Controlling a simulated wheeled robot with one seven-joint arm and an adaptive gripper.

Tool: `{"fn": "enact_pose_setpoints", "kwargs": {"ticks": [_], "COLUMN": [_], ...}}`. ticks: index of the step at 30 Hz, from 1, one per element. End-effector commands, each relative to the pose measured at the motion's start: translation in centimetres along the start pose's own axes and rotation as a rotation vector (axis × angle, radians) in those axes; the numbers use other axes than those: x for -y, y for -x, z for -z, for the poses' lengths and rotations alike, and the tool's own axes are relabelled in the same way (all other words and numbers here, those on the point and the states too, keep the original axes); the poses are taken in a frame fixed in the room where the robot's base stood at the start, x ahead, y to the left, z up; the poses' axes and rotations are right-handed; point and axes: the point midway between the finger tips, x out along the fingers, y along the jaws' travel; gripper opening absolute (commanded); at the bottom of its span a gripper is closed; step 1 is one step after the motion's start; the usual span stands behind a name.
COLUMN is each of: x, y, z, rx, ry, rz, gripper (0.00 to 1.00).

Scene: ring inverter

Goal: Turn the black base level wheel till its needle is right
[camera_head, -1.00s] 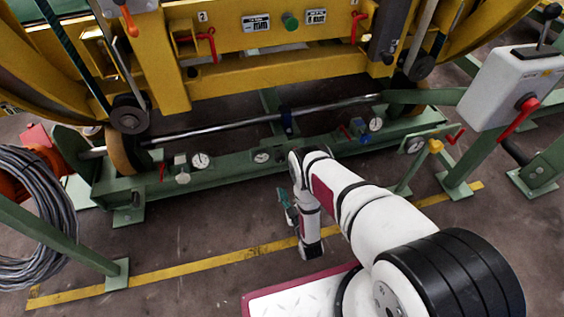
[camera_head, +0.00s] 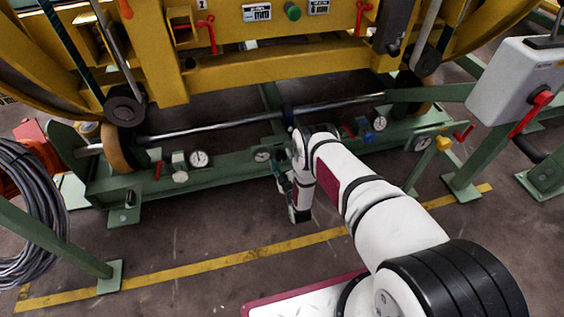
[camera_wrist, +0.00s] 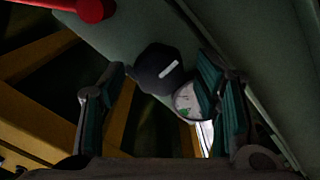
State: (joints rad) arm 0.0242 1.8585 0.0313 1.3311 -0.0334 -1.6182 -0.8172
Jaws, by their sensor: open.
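The black wheel (camera_wrist: 158,70) shows in the wrist view as a dark round knob with a white mark on it. It sits on a green surface between my open fingers, with a gap visible to the left finger. A dial (camera_wrist: 188,102) with a white and green face lies beside it, partly covered by the right finger, so its needle cannot be read. My gripper (camera_wrist: 158,78) is open and empty. In the head view my gripper (camera_head: 283,180) is in front of the green base beam (camera_head: 225,172); I cannot make out the black wheel there.
A red knob (camera_wrist: 90,10) is at the wrist view's upper left. Along the beam are other gauges (camera_head: 199,158) and a small red handle (camera_head: 158,170). A grey box with a red lever (camera_head: 530,112) stands at right, a cable coil (camera_head: 30,205) at left.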

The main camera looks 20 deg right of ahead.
Motion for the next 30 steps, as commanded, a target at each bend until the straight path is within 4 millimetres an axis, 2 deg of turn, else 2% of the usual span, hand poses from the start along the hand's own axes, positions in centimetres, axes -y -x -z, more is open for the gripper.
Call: {"fn": "enact_pose_setpoints", "kwargs": {"ticks": [5,8,12,22,30], "x": [-0.03,-0.03,-0.02,-0.04,-0.10], "y": [-0.01,0.00,0.01,0.02,0.04], "z": [0.02,0.02,0.01,-0.01,-0.08], "rx": [0.000,0.000,0.000,0.001,0.002], "ry": [0.000,0.000,0.000,-0.029,-0.176], "rz": [0.000,0.000,0.000,-0.001,-0.001], "gripper": [0.57,0.39,0.09,0.09,0.09]}}
